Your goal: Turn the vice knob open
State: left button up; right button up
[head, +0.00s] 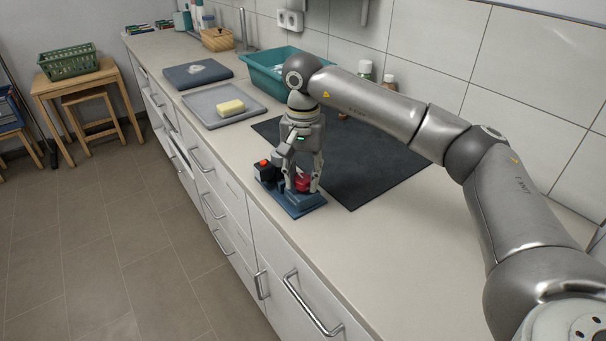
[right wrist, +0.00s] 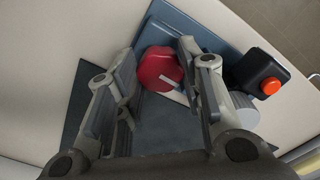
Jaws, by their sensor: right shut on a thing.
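The red vice knob (head: 303,182) sits on a blue base (head: 307,204) near the counter's front edge. In the right wrist view the knob (right wrist: 159,68) is a round, lobed red piece with a pale pointer mark. My right gripper (head: 303,187) points down over it, its fingers on either side of the knob. In the wrist view the right gripper's fingers (right wrist: 157,70) flank the knob and it is shut on it. Fingers partly hide the knob's sides. My left gripper is not in view.
A black box with an orange-red button (head: 264,163) stands just left of the knob. A dark mat (head: 365,165) lies behind. A grey tray with a yellow sponge (head: 231,107) and a teal basin (head: 262,74) are farther back. The counter's front right is clear.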

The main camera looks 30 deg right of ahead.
aim_at(303, 178)
jog(key=shift+r+n, duration=0.1)
jog(key=shift+n, duration=0.3)
jog(key=o, duration=1.1)
jog(key=shift+c, duration=0.2)
notch_tip(303, 178, up, 12)
